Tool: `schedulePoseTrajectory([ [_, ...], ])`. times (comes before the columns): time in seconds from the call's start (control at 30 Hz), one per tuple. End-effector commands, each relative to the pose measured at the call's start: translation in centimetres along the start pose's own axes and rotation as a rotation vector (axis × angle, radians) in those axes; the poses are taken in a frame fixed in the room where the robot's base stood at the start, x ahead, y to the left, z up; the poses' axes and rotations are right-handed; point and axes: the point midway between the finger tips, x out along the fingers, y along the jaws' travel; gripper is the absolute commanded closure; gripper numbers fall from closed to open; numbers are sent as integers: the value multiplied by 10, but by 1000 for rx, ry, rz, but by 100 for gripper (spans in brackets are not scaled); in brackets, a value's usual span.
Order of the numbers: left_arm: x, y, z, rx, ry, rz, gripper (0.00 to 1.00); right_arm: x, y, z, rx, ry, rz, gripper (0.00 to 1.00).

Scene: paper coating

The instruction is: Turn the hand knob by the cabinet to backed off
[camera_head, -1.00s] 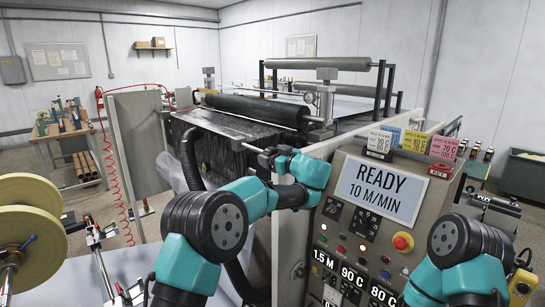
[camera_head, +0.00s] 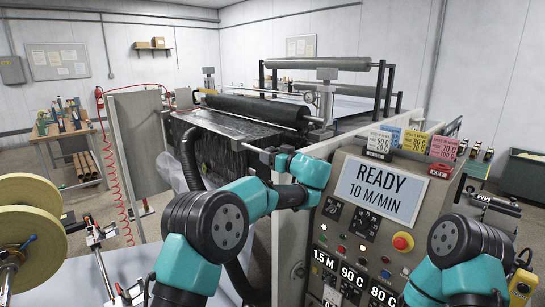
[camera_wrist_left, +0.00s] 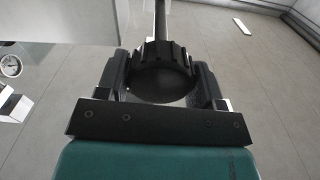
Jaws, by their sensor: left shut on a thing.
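The hand knob (camera_wrist_left: 163,78) is black, round and ribbed at its rim, on the end of a dark rod (camera_wrist_left: 161,22) in the left wrist view. My left gripper (camera_wrist_left: 163,68) is shut on it, one finger on each side of the rim. In the head view the left gripper (camera_head: 268,157) is at the near end of the rod beside the coating machine, and the knob is mostly hidden there by the gripper. My right arm shows at the lower right, but its gripper is out of view.
A control panel (camera_head: 340,240) with a display reading READY 10 M/MIN stands right of my left arm. The coating machine's rollers (camera_head: 258,110) lie behind the gripper. A black hose (camera_head: 187,160) hangs left of it. Yellowish reels (camera_head: 25,235) stand at the far left.

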Motion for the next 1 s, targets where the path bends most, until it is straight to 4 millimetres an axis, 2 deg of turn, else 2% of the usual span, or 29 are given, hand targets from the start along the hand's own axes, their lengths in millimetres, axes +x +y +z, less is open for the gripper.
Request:
schedulePoseTrajectory([
  [0.3,0,0,0,12,0,0,63,0,0,0,0,0,0,57],
  [0.33,0,0,0,12,0,0,37,0,0,0,0,0,0,57],
  [0.57,0,0,0,12,0,0,15,0,0,0,0,0,0,57],
  [0.87,-1,0,0,11,0,0,14,0,0,0,0,0,0,57],
  [1.0,-9,0,-1,11,0,2,14,0,0,0,0,0,0,57],
])
